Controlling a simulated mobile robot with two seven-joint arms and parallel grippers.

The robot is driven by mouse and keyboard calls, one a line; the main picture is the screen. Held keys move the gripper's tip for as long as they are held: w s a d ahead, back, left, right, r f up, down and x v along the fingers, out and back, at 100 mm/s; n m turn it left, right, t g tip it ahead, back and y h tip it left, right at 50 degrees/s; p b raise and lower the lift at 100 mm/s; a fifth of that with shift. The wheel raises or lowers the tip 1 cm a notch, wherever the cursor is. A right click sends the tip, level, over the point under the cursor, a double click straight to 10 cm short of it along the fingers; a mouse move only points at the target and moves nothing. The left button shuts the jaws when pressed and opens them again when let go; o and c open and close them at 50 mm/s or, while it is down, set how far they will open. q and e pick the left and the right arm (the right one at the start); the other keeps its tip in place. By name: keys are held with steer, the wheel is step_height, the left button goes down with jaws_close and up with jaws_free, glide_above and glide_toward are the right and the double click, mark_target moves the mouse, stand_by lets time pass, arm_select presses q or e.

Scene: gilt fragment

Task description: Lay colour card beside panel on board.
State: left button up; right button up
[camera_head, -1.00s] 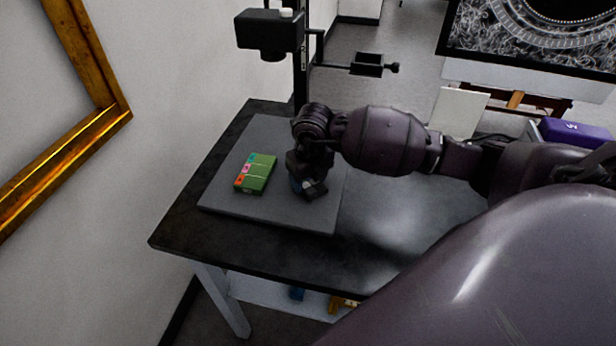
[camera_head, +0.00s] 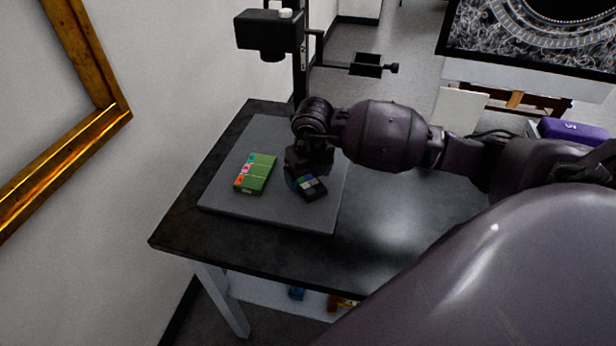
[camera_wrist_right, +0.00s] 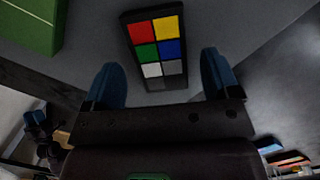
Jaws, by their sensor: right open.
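The colour card (camera_head: 313,187), dark with red, yellow, green, blue, white and grey squares, lies on the grey board (camera_head: 265,212), to the right of the green panel (camera_head: 258,177) with a gap between them. The panel has small coloured patches along its left side. My left gripper is out of view.
The board lies on a dark table (camera_head: 240,256) against the wall. A camera on a stand (camera_head: 270,35) rises behind the board. A gilt frame (camera_head: 85,140) is at the left. The board's front left part is bare.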

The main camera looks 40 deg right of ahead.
mark_target(311, 186)
step_height(311, 186, up, 11)
steer(key=s, duration=0.1)
steer(key=shift+s+f, duration=0.15)
steer(key=shift+a, duration=0.1)
stand_by(0.6)
